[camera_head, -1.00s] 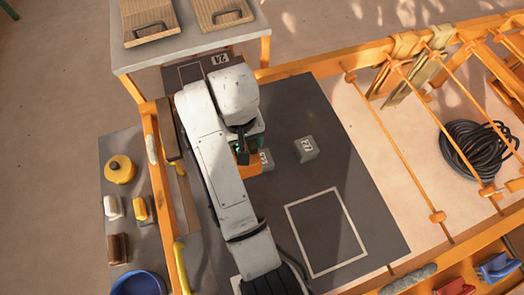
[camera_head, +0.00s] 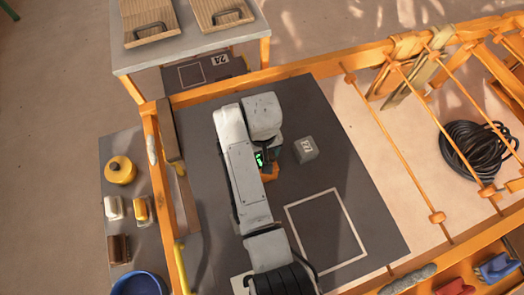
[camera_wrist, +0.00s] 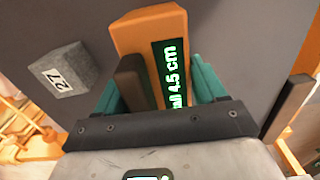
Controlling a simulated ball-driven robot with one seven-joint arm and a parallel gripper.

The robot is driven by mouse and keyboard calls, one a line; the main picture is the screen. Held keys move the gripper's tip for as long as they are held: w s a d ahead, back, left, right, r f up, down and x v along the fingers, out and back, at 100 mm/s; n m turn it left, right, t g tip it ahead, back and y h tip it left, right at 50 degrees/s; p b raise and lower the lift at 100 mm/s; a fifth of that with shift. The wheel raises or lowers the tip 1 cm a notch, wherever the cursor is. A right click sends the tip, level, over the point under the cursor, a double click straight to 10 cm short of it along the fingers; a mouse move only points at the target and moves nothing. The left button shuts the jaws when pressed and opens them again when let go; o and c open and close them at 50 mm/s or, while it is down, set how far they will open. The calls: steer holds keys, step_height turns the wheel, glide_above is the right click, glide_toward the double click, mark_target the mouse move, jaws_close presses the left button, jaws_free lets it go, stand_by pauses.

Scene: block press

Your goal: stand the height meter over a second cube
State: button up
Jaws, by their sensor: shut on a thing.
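The height meter (camera_wrist: 150,35) is an orange block with a dark display reading 4.5 cm in green. In the wrist view it lies between the teal fingers of my gripper (camera_wrist: 158,88), which is shut on it. In the head view the meter (camera_head: 270,173) shows just right of my arm, beside a grey cube (camera_head: 306,150) with a white number label. A grey cube labelled 27 (camera_wrist: 64,70) also shows in the wrist view, left of the meter and apart from it. No second cube shows now; the area under my arm is hidden.
A dark mat (camera_head: 375,235) carries a white outlined rectangle (camera_head: 325,230), empty where visible. Orange rails (camera_head: 300,75) border it. A bench (camera_head: 190,50) with wooden boards stands at the back. A yellow pot (camera_head: 120,170) and blue bowl (camera_head: 138,285) sit at left.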

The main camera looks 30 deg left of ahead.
steer(key=o, duration=1.5)
steer(key=shift+c, duration=0.2)
step_height(320, 180, up, 12)
